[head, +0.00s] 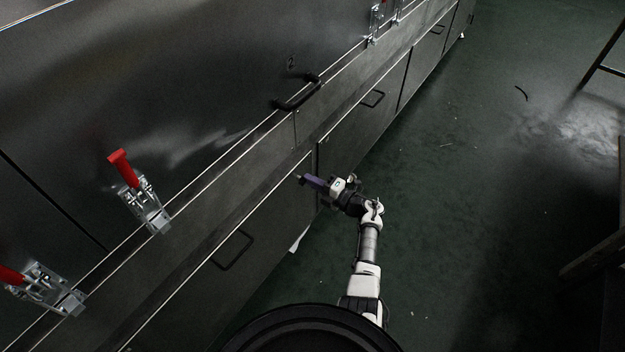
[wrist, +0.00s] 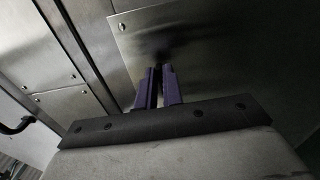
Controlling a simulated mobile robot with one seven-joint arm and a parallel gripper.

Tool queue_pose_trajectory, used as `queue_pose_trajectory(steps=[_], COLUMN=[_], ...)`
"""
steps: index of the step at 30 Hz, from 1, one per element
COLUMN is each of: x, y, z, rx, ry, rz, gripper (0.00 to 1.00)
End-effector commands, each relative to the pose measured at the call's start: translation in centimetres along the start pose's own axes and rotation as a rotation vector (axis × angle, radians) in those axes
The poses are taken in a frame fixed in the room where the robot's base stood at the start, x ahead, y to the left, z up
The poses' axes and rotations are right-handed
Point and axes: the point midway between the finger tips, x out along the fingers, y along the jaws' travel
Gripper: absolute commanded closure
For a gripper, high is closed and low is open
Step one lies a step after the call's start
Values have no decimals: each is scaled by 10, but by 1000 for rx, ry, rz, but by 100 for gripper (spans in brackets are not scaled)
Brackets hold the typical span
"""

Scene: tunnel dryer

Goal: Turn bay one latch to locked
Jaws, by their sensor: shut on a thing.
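Metal toggle latches with red handles sit along the upper ledge of the dryer. One latch (head: 148,208) stands at the left with its red handle (head: 121,168) raised. Another latch (head: 50,288) is at the lower left edge, its red handle partly cut off. Which one belongs to bay one I cannot tell. My gripper (head: 303,179) has purple fingers and is in front of the lower steel panels, right of and apart from both latches. In the wrist view its fingers (wrist: 158,85) are close together; what is between them is too dark to make out.
A door marked 2 (head: 291,62) has a black bar handle (head: 298,94). Further latches (head: 375,22) are at the top. Lower panels carry black pull handles (head: 233,250). Green floor (head: 480,200) to the right is mostly clear. A dark frame stands at the right edge.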

Motion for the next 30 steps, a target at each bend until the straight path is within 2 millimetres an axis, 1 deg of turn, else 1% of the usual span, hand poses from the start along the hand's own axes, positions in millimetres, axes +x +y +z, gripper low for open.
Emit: queue_pose_trajectory(steps=[7,19,20,24,25,30], x=[0,0,0,0,0,0], y=[-1,-1,-1,-1,-1,-1], z=[0,0,0,0,0,0], rx=[48,53,53,52,52,51], ry=[0,0,0,0,0,0], rz=[0,0,0,0,0,0], gripper=[100,100,91,72,70,70])
